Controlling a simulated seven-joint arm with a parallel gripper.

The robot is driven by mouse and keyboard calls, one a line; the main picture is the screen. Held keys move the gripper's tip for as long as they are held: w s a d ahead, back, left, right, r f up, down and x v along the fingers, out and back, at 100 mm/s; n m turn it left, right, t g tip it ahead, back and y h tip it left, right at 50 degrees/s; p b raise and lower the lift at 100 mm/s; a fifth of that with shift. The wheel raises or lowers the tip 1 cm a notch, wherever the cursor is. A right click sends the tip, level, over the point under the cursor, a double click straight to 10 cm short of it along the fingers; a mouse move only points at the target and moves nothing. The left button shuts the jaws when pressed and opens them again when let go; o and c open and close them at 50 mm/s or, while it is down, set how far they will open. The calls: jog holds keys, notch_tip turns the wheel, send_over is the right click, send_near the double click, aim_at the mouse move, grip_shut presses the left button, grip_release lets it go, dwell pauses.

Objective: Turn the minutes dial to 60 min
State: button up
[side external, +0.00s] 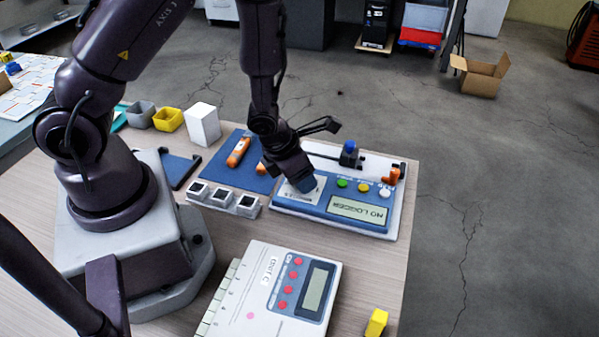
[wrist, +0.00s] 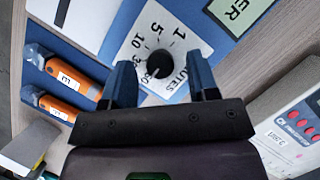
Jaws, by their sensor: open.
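The minutes dial is a black round knob (wrist: 159,63) on a white plate marked 1, 5, 10, 30 and, partly covered, 60, in the wrist view. I cannot tell where its pointer sits. The plate is on a blue and white device (side external: 335,196) with a display reading "NO LOGGER" (side external: 357,210) and green, yellow and white buttons. My gripper (wrist: 157,62) is open, its blue fingers on either side of the knob with gaps visible. In the side view my gripper (side external: 303,186) is low over the device's left end and hides the knob.
Orange loggers (wrist: 62,70) lie on a blue mat (side external: 262,184) left of the device. A row of white-grey blocks (side external: 222,198) stands in front of the mat. A white Unit C box (side external: 255,262) with red buttons and a yellow block (side external: 376,322) are nearer the camera.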

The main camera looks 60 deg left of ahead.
aim_at(290, 194)
jog(key=v, duration=0.7)
jog(key=shift+r, duration=0.25)
jog(key=s+d+r+m+h, duration=0.1)
jog(key=d+r+m+h, duration=0.7)
jog(key=m, duration=1.3)
jog(key=s+a+r+m+y, duration=0.2)
jog(key=s+r+m+y, duration=0.2)
jog(key=r+m, duration=0.3)
jog(key=s+a+r+m+t+y, duration=0.1)
jog(key=s+a+r+m+y, duration=0.2)
jog(key=r+m, duration=0.5)
jog(key=shift+s+a+r+y, duration=0.3)
jog(key=shift+s+y, duration=0.2)
jog(key=shift+s, duration=0.3)
